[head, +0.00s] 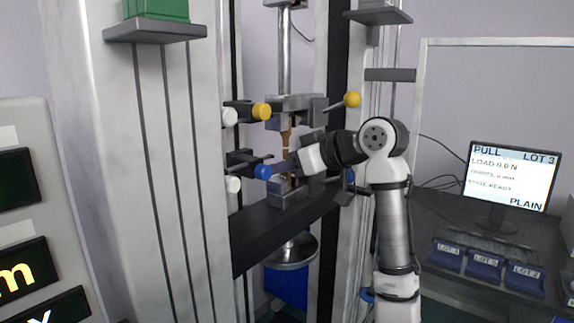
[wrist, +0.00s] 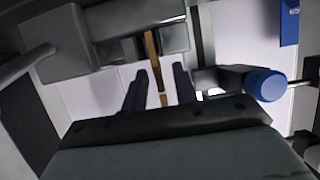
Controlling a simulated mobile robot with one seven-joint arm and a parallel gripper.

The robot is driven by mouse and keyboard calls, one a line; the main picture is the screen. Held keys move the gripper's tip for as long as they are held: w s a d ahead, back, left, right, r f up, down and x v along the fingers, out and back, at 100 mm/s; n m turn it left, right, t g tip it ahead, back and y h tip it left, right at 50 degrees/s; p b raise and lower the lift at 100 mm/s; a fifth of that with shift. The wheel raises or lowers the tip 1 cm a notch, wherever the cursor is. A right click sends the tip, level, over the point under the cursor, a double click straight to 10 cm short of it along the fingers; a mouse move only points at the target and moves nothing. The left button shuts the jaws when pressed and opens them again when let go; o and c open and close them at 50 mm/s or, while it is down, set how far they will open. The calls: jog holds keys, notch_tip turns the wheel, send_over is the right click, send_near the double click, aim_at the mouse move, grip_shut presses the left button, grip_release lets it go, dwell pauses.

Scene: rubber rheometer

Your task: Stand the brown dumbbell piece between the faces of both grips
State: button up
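The brown dumbbell piece (head: 286,138) stands upright, its top at the upper grip (head: 293,104) and its lower part running down toward the lower grip (head: 288,192). In the wrist view the piece (wrist: 153,62) hangs from between the faces of the upper grip (wrist: 135,22). My gripper (head: 284,166) is just above the lower grip. In the wrist view its two fingers (wrist: 162,74) are apart, one on each side of the piece, with a visible gap on the right. Whether the piece's lower end is between the lower grip's faces is hidden.
Yellow knobs (head: 262,111) flank the upper grip, and a blue knob (head: 263,172) sits left of the lower grip, close to my gripper. Machine columns (head: 150,150) stand close on both sides. A monitor (head: 510,175) and blue lot trays (head: 486,264) are at right.

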jog(key=b+v, duration=0.3)
jog(key=v, duration=1.1)
jog(key=shift+s+f, duration=0.1)
jog(key=shift+f, duration=0.05)
